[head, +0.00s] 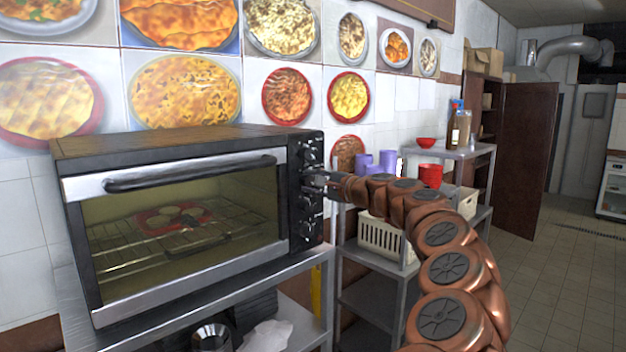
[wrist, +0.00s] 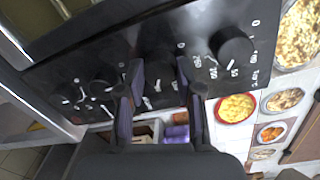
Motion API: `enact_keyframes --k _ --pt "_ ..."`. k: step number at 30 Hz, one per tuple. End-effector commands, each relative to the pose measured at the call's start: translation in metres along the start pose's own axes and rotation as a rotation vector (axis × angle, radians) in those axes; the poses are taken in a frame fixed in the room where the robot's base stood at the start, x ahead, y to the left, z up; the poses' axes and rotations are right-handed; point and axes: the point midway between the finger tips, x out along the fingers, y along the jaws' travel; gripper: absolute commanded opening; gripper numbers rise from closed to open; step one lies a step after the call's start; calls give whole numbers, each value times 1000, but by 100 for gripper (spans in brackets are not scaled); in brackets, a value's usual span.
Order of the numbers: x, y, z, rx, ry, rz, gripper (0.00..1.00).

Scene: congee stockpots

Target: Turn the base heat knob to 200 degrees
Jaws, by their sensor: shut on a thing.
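The black toaster oven (head: 180,215) stands on a metal shelf, with a column of black knobs on its right-hand control panel (head: 297,165). My gripper (head: 318,181) reaches the panel from the right and is shut on the second knob from the top. In the wrist view my gripper (wrist: 160,82) has one finger on each side of that knob (wrist: 158,66), which is dark and partly hidden. The top knob (wrist: 234,45) is free, and a lower knob (wrist: 102,86) is also free. I cannot read the base heat label or the held knob's setting.
The oven door with its handle (head: 190,172) is shut; a red plate (head: 172,216) is on the rack inside. Right of the oven, a shelf holds purple cups (head: 388,160), a red container (head: 431,176) and a white basket (head: 383,240). The floor at right is clear.

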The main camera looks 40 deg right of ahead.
Motion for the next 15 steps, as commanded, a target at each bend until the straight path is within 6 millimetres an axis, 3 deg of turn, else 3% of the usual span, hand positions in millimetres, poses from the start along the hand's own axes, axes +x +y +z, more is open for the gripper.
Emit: enact_keyframes --k 12,13,15 --pt "0 0 0 7 0 -1 0" --pt "0 0 0 7 0 -1 37" --pt "0 0 0 7 0 -1 44"
